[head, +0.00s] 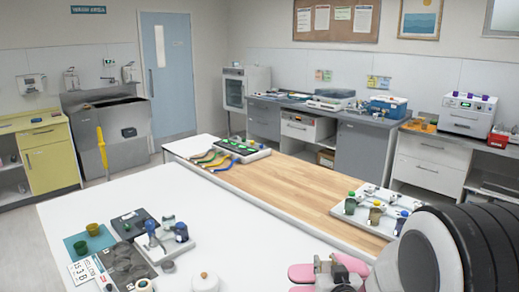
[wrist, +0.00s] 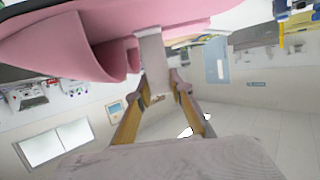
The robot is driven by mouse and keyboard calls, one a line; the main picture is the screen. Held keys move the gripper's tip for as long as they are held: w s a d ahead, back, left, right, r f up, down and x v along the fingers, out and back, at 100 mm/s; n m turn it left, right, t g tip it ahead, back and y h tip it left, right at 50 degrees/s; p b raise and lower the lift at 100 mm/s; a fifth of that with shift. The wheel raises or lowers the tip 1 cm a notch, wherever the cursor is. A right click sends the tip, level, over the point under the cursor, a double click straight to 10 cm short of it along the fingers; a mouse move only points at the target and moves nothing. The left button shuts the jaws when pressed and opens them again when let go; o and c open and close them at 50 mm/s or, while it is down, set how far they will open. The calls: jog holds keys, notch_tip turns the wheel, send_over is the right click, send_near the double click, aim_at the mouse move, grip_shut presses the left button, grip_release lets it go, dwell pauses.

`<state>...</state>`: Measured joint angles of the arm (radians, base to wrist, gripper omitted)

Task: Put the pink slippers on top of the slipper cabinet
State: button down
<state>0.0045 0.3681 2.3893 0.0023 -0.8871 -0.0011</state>
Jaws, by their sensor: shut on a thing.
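The pink slippers (head: 301,273) show at the bottom edge of the head view, beside my gripper (head: 330,268). In the wrist view, the pink slippers (wrist: 60,45) fill the upper left, and my gripper (wrist: 158,85) reaches up to them. Its fingers are shut on the slippers, above or beside the white table's near right part. The exact grip and the slippers' lower parts are hidden. I cannot tell which cabinet is the slipper cabinet; a yellow-green cabinet (head: 52,164) with open shelves stands at the far left.
A grey sink unit (head: 126,132) and grey drawers (head: 361,147) stand behind. Floor shows left of the table.

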jog(key=shift+a, duration=0.15)
dwell(0.5)
jog(key=w+a+f+n+y, duration=0.1)
jog(key=w+a+n+y, duration=0.1)
jog(key=w+a, duration=1.1)
jog(key=w+a+f+n+g+y, duration=0.1)
jog(key=w+a+n+y, duration=0.1)
jog(key=w+a, duration=1.1)
jog(key=shift+w+a+n+y, duration=0.3)
jog(key=shift+a+y, duration=0.6)
jog(key=shift+a, duration=2.25)
jog(key=shift+f, duration=0.15)
notch_tip(320, 180, down, 6)
jog(key=shift+f, duration=1.9)
jog(key=shift+f, duration=0.1)
